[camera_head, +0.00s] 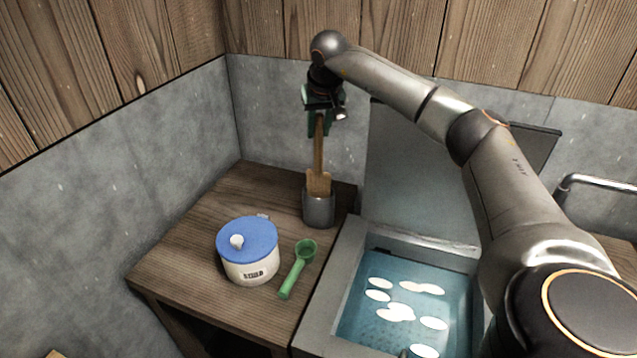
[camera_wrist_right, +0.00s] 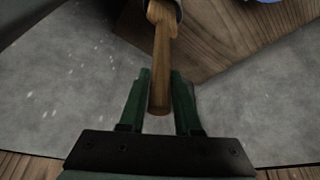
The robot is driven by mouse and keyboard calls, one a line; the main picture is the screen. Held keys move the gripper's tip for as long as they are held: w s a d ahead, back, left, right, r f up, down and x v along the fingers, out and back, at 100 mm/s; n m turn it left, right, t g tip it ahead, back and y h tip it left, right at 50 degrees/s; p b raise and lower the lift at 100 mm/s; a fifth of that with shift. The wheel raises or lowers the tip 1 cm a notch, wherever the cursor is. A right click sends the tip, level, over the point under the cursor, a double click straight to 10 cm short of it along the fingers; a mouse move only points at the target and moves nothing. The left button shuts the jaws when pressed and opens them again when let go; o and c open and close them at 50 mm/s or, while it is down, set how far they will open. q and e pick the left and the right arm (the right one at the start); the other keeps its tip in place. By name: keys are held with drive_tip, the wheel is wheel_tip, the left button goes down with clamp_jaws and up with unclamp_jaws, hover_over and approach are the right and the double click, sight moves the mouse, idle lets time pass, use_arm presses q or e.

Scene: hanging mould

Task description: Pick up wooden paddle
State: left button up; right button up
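The wooden paddle (camera_head: 319,160) stands upright in a grey cup (camera_head: 318,208) at the back right of the wooden table. Its broad end is down at the cup's mouth and its handle points up. My right gripper (camera_head: 319,128) is above the cup, pointing down, with its green fingers around the top of the handle. In the right wrist view, the handle (camera_wrist_right: 161,70) lies between the two open fingers (camera_wrist_right: 160,88), nearer the right one, with a gap on the left. The lower part of the paddle is hidden in the cup. My left gripper is not in view.
A white pot with a blue lid (camera_head: 248,250) and a green scoop (camera_head: 298,268) are on the wooden table (camera_head: 190,262). An open basin (camera_head: 400,290) of blue water with several white pieces is to the right, its raised lid behind. Grey walls (camera_head: 120,170) close off the left and back.

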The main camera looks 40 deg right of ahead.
clamp_jaws()
idle(0.9)
